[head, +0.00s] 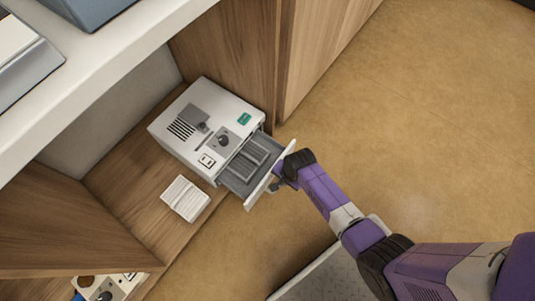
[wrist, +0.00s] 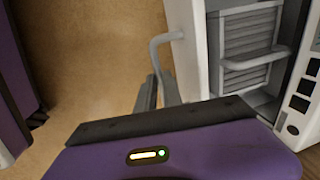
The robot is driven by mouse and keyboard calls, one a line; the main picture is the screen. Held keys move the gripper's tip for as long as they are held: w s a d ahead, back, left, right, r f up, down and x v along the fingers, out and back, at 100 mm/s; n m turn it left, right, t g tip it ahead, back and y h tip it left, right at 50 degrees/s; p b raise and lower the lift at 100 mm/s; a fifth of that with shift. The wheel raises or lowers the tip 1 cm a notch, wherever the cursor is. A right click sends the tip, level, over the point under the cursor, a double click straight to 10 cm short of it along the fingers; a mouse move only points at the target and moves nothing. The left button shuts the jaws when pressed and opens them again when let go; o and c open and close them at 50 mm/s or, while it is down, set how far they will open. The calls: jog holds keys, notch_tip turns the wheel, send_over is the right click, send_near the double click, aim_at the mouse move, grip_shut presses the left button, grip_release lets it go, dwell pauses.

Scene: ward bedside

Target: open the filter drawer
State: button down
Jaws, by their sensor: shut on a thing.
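The white bedside device (head: 228,108) sits on a wooden shelf. Its filter drawer (head: 268,180) stands pulled out at the front right, with its grey inside exposed. A ribbed grey filter (head: 247,158) lies in the drawer; it also shows in the wrist view (wrist: 250,35), with a grey bar across it. My gripper (head: 279,184) is at the outer face of the drawer front. In the wrist view my gripper (wrist: 158,90) is shut on the grey drawer handle (wrist: 155,50), which sticks out from the white front panel (wrist: 190,50). The exact finger contact is partly hidden.
The tan floor (head: 420,110) is open to the right.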

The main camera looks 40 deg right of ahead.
jog(key=s+d+p, duration=0.2)
jog(key=s+p, duration=0.1)
jog(key=s, duration=0.4)
jog(key=shift+s+d, duration=0.25)
jog(key=c, duration=1.5)
grip_release()
jog(key=shift+r, duration=0.1)
jog(key=r+p, duration=0.1)
jog(key=r, duration=0.1)
jog(key=s+r+p, duration=0.1)
jog(key=r, duration=0.2)
jog(key=r+p, duration=0.2)
jog(key=shift+s+d+r, duration=0.2)
jog(key=shift+r, duration=0.05)
jog(key=shift+w, duration=0.1)
